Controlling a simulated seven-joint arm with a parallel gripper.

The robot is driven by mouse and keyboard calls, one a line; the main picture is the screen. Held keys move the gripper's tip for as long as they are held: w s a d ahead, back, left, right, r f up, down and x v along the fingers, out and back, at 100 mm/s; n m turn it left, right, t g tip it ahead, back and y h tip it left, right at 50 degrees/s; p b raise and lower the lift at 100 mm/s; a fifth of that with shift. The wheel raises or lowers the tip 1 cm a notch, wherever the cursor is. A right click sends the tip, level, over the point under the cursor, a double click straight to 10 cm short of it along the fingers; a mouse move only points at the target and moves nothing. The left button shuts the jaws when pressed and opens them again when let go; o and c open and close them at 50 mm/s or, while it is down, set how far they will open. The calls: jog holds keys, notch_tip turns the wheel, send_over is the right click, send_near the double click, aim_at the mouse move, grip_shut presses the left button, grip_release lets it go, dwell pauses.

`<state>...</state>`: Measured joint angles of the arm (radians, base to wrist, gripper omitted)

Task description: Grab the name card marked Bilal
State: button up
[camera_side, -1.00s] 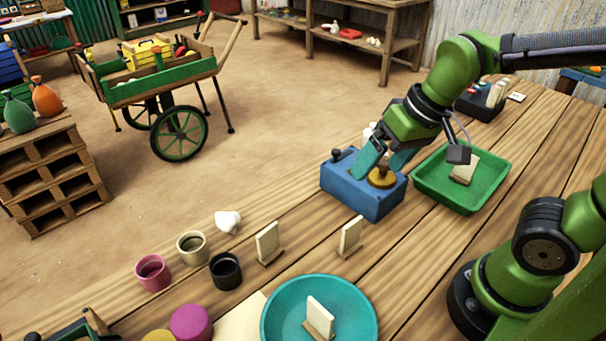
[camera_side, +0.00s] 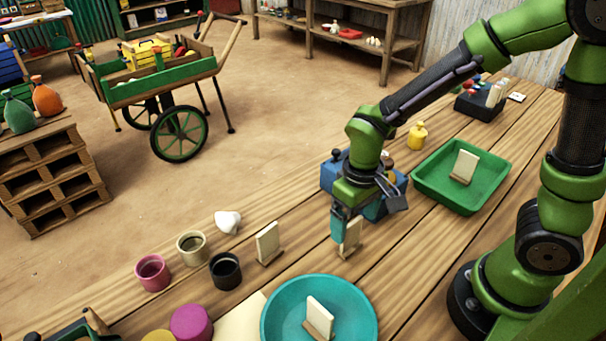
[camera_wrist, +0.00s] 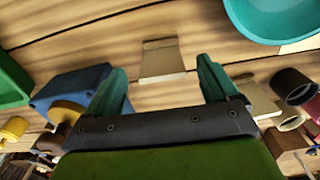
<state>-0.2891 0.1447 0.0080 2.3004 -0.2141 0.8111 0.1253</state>
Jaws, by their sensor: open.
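Several pale name cards in wooden feet stand about; I can read no name on any. One card (camera_side: 352,234) stands on the table, with my open gripper (camera_side: 344,222) right at it. In the wrist view this card (camera_wrist: 162,60) shows between the two teal fingers of my gripper (camera_wrist: 162,68), with a gap on each side. A second card (camera_side: 268,242) stands to its left on the table, a third card (camera_side: 319,315) is in the teal dish (camera_side: 370,318), and a fourth card (camera_side: 465,165) is in the green tray (camera_side: 430,187).
A blue box (camera_side: 330,175) stands just behind my gripper, partly hidden. Pink (camera_side: 152,272), beige (camera_side: 192,248) and black (camera_side: 225,270) cups and a white object (camera_side: 228,222) lie to the left. A yellow bottle (camera_side: 417,136) stands beyond the box.

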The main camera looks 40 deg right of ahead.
aim_at(349, 246)
notch_tip(349, 246, down, 6)
jog(key=shift+w+a+f, duration=0.1)
jog(key=shift+f, duration=0.15)
jog(key=c, duration=1.2)
